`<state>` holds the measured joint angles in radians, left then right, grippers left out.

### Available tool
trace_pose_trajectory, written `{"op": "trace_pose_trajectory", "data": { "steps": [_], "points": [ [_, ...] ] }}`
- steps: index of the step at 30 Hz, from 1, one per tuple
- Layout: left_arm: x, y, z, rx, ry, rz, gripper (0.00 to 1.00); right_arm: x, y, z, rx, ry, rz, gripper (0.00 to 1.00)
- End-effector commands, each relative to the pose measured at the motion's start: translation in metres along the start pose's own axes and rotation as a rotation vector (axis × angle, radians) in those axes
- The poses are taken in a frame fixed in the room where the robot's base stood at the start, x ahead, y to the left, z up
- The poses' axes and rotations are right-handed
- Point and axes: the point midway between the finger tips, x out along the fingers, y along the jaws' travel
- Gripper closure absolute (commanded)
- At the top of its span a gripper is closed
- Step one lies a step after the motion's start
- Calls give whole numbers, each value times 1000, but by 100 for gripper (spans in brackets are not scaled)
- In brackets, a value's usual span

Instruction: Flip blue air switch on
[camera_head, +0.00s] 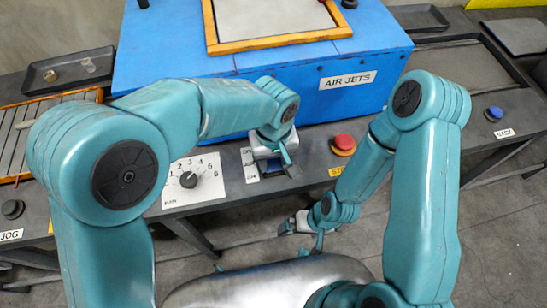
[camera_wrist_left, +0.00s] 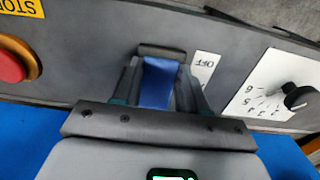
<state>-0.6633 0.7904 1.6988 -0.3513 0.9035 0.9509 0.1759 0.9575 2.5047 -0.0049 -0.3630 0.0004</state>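The blue air switch (camera_wrist_left: 160,85) shows in the left wrist view as a blue paddle in front of a dark bar, beside a white label reading OFF (camera_wrist_left: 204,66). My left gripper (camera_wrist_left: 161,78) is open, with one finger on each side of the switch. Thin gaps seem to show between the fingers and the blue paddle. In the head view my left gripper (camera_head: 279,163) is at the panel beside the white switch label (camera_head: 248,165) and hides the switch. My right gripper (camera_head: 300,226) hangs low in front of the panel, away from the switch; its finger opening is unclear.
A dial (camera_head: 188,180) on a white plate is left of the switch. A red stop button (camera_head: 343,143) is to its right. The blue AIR JETS box (camera_head: 185,50) stands behind. A blue button (camera_head: 494,113) is far right and a black jog button (camera_head: 12,209) far left.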

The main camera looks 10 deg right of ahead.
Motion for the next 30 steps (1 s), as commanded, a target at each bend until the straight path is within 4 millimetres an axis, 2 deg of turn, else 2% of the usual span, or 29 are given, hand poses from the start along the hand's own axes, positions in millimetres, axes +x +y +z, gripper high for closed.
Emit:
{"op": "trace_pose_trajectory", "data": {
  "steps": [1, 2, 5, 12, 22, 23, 24, 25, 30],
  "points": [
    [0, 0, 0, 0, -1, 0, 84, 0, 0, 0, 0, 0, 0, 0],
    [0, 0, 0, 0, -1, 0, 88, 0, 0, 0, 0, 0, 0, 0],
    [-2, 0, 0, 0, -4, -1, 88, -2, -1, 0, 0, 0, 0, 0],
    [-7, -1, -4, -3, -107, -3, 88, -27, -10, 0, 0, 0, 0, 0],
    [-4, 0, -4, 1, -123, 0, 88, -26, -9, 1, 0, 0, 0, 0],
    [-4, 0, -4, 1, -123, 0, 51, -26, -9, 1, 0, 0, 0, 0],
    [-4, 0, -4, 1, -123, 0, 38, -26, -9, 1, 0, 0, 0, 0],
    [-4, 0, -4, 1, -123, 0, 32, -26, -9, 1, 0, 0, 0, 0],
    [-4, 0, -4, 0, -124, 0, 32, -26, -9, 1, 0, 0, 0, 0]
  ]
}}
